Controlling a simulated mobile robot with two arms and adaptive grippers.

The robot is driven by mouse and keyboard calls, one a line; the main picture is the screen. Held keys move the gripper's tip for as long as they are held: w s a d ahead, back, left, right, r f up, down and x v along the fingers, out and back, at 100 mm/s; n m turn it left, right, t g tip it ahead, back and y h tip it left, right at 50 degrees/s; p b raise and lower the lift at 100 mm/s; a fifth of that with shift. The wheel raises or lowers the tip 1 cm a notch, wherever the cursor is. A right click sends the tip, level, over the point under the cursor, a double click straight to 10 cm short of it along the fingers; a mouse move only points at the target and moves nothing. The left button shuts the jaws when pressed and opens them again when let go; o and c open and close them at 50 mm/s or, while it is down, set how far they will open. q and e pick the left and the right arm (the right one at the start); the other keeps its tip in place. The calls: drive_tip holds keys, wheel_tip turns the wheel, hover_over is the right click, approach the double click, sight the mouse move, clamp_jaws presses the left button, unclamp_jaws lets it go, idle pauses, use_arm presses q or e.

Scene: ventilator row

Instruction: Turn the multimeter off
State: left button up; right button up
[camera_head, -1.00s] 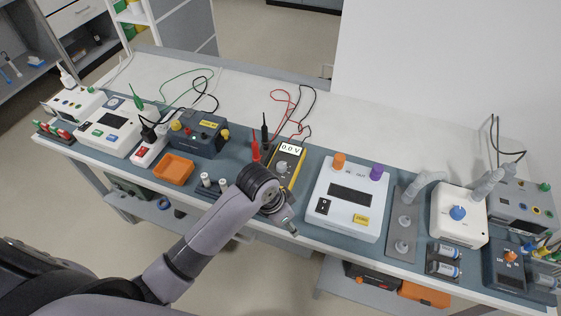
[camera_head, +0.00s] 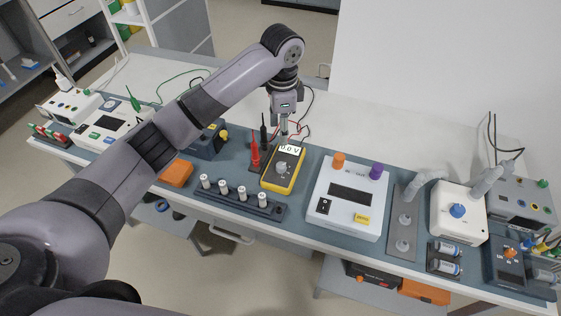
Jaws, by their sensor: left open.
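The yellow multimeter (camera_head: 283,169) lies on the blue-grey bench mat, its screen reading 0.0 V. Its round grey dial (camera_head: 282,167) shows uncovered in the middle of its face. A red probe (camera_head: 255,152) and a black probe (camera_head: 264,133) stand upright just left of it. My left gripper (camera_head: 284,132) points down just behind the multimeter's screen end and holds nothing that I can see. Its fingertips are small here, and I cannot tell how high above the bench they are. My right gripper is out of view.
A rack of small cylinders (camera_head: 240,199) lies in front left of the multimeter. A white device with orange and purple knobs (camera_head: 349,196) stands close on its right. An orange tray (camera_head: 176,173) is farther left. The white bench top behind is mostly clear.

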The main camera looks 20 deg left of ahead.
sight(281, 165)
use_arm(q)
drive_tip(key=f, duration=0.5)
drive_tip(key=f+p, duration=0.1)
drive_tip(key=f, duration=0.9)
drive_tip(key=shift+w+a+f, duration=0.15)
drive_tip(key=shift+w+a, duration=0.05)
drive_tip(key=shift+w, duration=0.15)
clamp_jaws()
